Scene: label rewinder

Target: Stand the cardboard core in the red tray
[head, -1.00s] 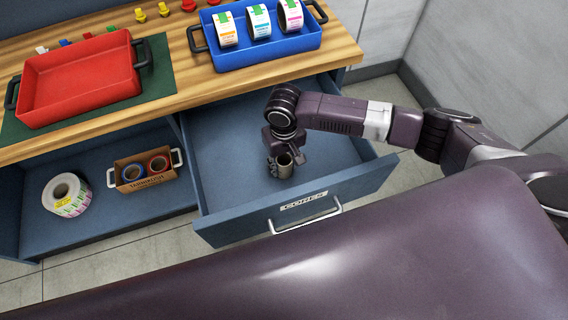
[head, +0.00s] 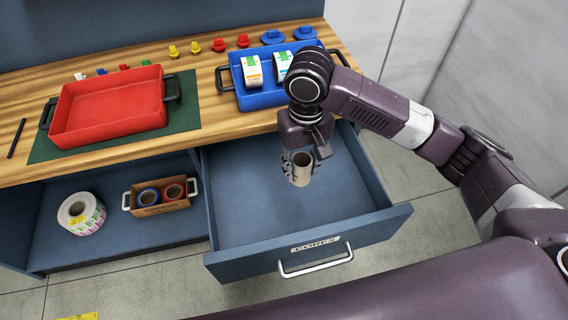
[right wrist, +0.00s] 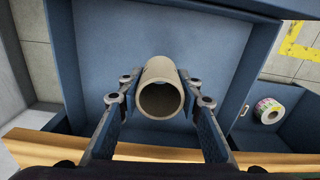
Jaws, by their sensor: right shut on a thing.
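The cardboard core (head: 302,172) is a short tan tube, held upright between the fingers of my right gripper (head: 301,168) above the open drawer. In the right wrist view the core (right wrist: 160,90) sits between the two fingers of the gripper (right wrist: 160,95), its open end facing the camera. The red tray (head: 108,108) stands empty on a green mat at the left of the bench, well left of the gripper. My left gripper is not in view.
The open drawer (head: 240,205) labelled CORES looks otherwise empty. A blue tray (head: 262,98) with label rolls stands on the wooden bench, partly behind my right arm. A cardboard box of tape rolls (head: 160,208) and a label roll (head: 82,213) sit on the lower shelf.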

